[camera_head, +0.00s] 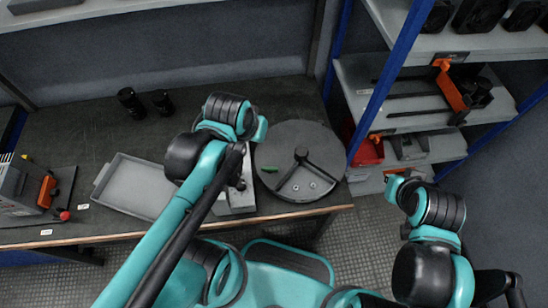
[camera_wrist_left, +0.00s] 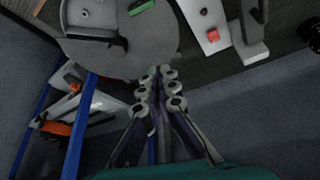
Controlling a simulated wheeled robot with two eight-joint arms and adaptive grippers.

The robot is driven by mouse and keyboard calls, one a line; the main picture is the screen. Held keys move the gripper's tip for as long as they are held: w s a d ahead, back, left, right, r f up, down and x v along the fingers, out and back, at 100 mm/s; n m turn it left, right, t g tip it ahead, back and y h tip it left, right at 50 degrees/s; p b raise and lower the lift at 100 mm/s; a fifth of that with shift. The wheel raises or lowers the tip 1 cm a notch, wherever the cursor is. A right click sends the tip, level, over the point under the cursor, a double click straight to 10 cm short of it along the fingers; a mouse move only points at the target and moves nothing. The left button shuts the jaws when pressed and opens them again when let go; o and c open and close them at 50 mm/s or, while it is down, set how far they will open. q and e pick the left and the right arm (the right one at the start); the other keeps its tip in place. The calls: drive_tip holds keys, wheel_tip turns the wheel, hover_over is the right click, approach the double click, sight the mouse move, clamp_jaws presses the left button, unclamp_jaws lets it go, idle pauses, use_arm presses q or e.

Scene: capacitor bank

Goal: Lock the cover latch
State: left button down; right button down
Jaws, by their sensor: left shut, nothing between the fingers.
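My left gripper (camera_wrist_left: 158,75) shows in the left wrist view with its fingers together and nothing between them. Its tips point at the rim of a round grey disc (camera_wrist_left: 110,62), appearing to overlap it; contact cannot be told. In the head view the disc (camera_head: 273,152) lies on the bench with a dark lever (camera_head: 301,156) and a small green piece (camera_head: 270,169). A pale grey block (camera_wrist_left: 199,14) beside it has a red part (camera_wrist_left: 213,35) and a dark upright part (camera_wrist_left: 252,22). I cannot tell which part is the cover latch. My left arm hides much of the block in the head view.
A grey tray (camera_head: 134,187) lies on the bench left of my arm. A device with an orange handle (camera_head: 47,191) stands at far left. Two black cylinders (camera_head: 131,102) stand behind. Blue-post shelves (camera_head: 398,75) rise right of the disc, close to my right arm.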

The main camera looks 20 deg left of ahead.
sight(275, 166)
use_arm(q)
drive_tip(key=w+d+f+n+g+p, duration=0.1)
drive_tip(key=w+f+n+g+p, duration=0.1)
drive_tip(key=w+f+g, duration=0.5)
drive_tip(key=w+p, duration=0.1)
drive_tip(key=w, duration=0.2)
drive_tip(key=shift+d+f+n+g+h, duration=0.2)
drive_tip(key=shift+d+n+g+h, duration=0.1)
drive_tip(key=shift+g, duration=0.1)
drive_tip(key=b+x, duration=0.3)
drive_tip(key=x, duration=0.6)
drive_tip(key=shift+s+f+b, duration=0.1)
drive_tip(key=shift+f+b, duration=0.25)
drive_tip(key=shift+f, duration=0.05)
drive_tip(key=s, duration=0.1)
drive_tip(key=s+d+b, duration=0.1)
drive_tip(key=s, duration=0.1)
drive_tip(key=shift+f, duration=0.15)
drive_tip(key=shift+s+d, duration=0.1)
drive_tip(key=shift+s, duration=0.4)
drive_tip(key=shift+w, duration=0.15)
